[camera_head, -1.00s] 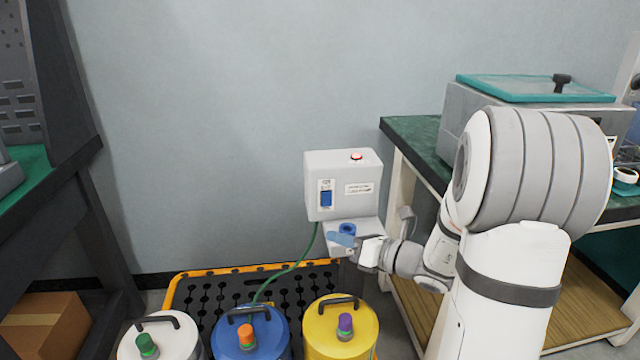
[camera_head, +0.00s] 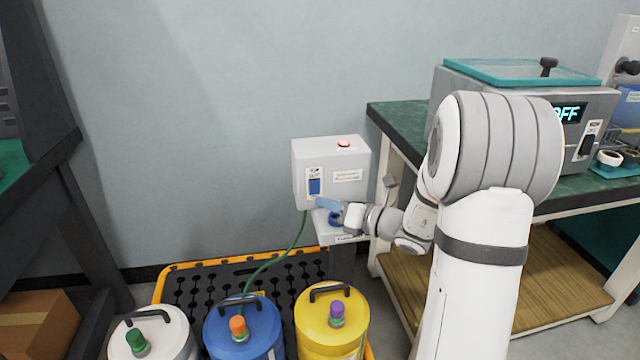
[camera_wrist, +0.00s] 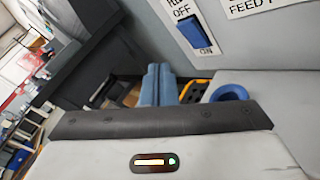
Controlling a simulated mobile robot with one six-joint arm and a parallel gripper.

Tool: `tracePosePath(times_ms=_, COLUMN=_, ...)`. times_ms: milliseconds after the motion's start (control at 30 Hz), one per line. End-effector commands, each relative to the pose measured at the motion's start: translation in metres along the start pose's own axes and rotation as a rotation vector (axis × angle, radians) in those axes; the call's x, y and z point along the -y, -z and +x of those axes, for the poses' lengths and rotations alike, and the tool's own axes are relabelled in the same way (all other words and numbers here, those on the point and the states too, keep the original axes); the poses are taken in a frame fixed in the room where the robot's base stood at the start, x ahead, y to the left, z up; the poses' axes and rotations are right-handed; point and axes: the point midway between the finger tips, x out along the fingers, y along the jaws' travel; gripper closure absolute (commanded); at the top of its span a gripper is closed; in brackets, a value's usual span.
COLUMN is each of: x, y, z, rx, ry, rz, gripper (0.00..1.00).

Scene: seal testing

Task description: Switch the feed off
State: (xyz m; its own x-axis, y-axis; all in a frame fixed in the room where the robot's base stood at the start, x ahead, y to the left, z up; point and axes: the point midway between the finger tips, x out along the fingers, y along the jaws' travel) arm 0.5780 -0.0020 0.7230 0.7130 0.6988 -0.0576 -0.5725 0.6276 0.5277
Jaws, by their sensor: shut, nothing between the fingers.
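The feed box (camera_head: 347,190) is pale grey, with a lit red button (camera_head: 343,143) on top. Its front has a blue rocker switch (camera_head: 314,186) on a white plate, which also shows in the wrist view (camera_wrist: 196,33) with OFF and ON marks. Which side is pressed in is unclear. My gripper (camera_head: 322,203) is shut and empty, its blue fingers just below and in front of the switch. In the wrist view the fingers (camera_wrist: 158,84) are together, below and left of the switch, with a visible gap in the picture.
A blue ring (camera_wrist: 230,92) sits on the ledge below the box. A green hose (camera_head: 275,258) runs down from the box. A bench with a machine reading OFF (camera_head: 569,113) is at right.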

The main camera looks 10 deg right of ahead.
Motion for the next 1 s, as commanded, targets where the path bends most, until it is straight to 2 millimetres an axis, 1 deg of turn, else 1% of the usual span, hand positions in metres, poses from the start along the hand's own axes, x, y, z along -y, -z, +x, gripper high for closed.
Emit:
tracePosePath(times_ms=33, x=0.004, y=-0.003, z=0.006, rx=-0.001, ry=-0.002, rz=-0.001, gripper=1.0)
tracePosePath(times_ms=100, x=0.007, y=-0.009, z=0.012, rx=-0.002, ry=-0.001, rz=0.0, gripper=1.0)
tracePosePath(times_ms=333, x=0.017, y=-0.018, z=0.024, rx=-0.001, ry=-0.001, rz=0.0, gripper=1.0)
tracePosePath(times_ms=1000, x=0.018, y=-0.018, z=0.027, rx=-0.002, ry=-0.002, rz=0.0, gripper=1.0)
